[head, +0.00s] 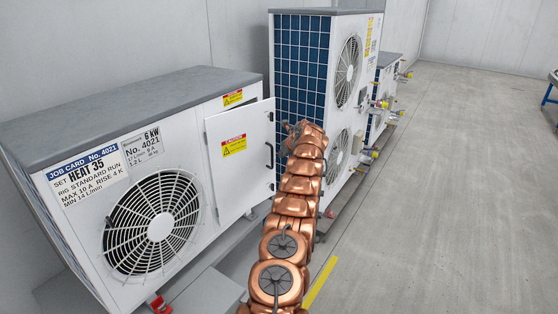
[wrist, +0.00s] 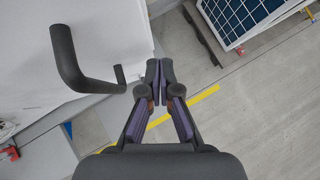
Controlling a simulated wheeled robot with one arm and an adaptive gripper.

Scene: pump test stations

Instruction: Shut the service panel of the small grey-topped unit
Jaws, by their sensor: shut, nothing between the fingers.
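The small grey-topped unit (head: 150,105) stands at the left in the head view. Its white service panel (head: 238,170) stands ajar, with its free right edge reaching past the unit's corner. A dark bar handle (head: 269,155) is near that edge. In the wrist view the panel (wrist: 108,35) fills the upper left, with the handle (wrist: 66,62) left of my fingers. My gripper (wrist: 160,75) is shut and empty, just beside the panel's free edge. In the head view my gripper (head: 298,130) is partly hidden by my arm. I cannot tell whether it touches the panel.
A tall white unit (head: 318,20) with two fans and a blue grid side stands close behind my gripper. Another unit (head: 388,75) with pipe fittings stands beyond it. A yellow line (head: 320,284) runs on the floor. The floor (head: 460,180) to the right is clear.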

